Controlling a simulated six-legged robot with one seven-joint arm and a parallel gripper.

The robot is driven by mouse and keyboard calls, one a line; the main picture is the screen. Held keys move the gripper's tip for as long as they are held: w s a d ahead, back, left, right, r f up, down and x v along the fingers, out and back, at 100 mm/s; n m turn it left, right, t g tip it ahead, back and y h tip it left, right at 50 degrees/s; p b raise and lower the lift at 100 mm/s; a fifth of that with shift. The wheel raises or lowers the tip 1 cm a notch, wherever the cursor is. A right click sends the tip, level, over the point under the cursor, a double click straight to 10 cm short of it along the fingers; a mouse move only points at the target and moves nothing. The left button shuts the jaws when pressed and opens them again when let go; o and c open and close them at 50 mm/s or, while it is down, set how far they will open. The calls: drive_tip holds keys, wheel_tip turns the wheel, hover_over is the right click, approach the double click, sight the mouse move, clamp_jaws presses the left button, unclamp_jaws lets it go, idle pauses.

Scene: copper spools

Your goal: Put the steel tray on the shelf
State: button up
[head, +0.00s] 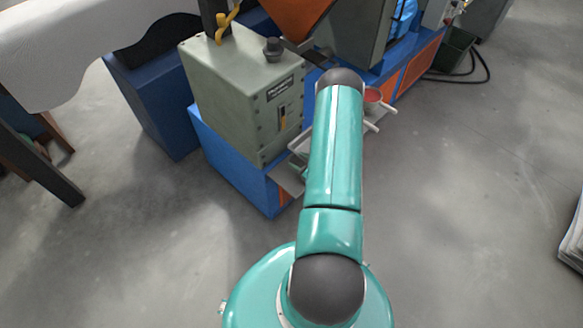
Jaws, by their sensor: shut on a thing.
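My arm rises through the middle of the head view and covers most of what lies behind it. A small part of my gripper end (304,174) shows at the arm's left edge, low by the green-grey machine. Its fingertips are hidden. A flat grey piece, which looks like the steel tray (286,180), sticks out to the left beside it. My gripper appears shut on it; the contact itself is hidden. The tray's far side is behind my arm. I cannot make out a shelf for certain.
A green-grey machine box (243,95) stands on a blue base (235,170), close left of my arm. A red-topped round thing (373,95) and pale bars show right of the arm. A dark bin (452,52) and cable are at the back right.

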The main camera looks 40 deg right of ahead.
drive_tip(key=w+f, duration=0.1)
drive_tip(key=f, duration=0.1)
drive_tip(key=w+a+f, duration=0.1)
drive_tip(key=w+f, duration=0.1)
drive_tip(key=shift+a+f, duration=0.15)
drive_tip(key=shift+w+a+f, duration=0.1)
drive_tip(key=shift+w+f, duration=0.1)
drive_tip(key=shift+f, duration=0.75)
drive_tip(key=shift+w+f, duration=0.15)
drive_tip(key=shift+f, duration=0.8)
drive_tip(key=o, duration=1.2)
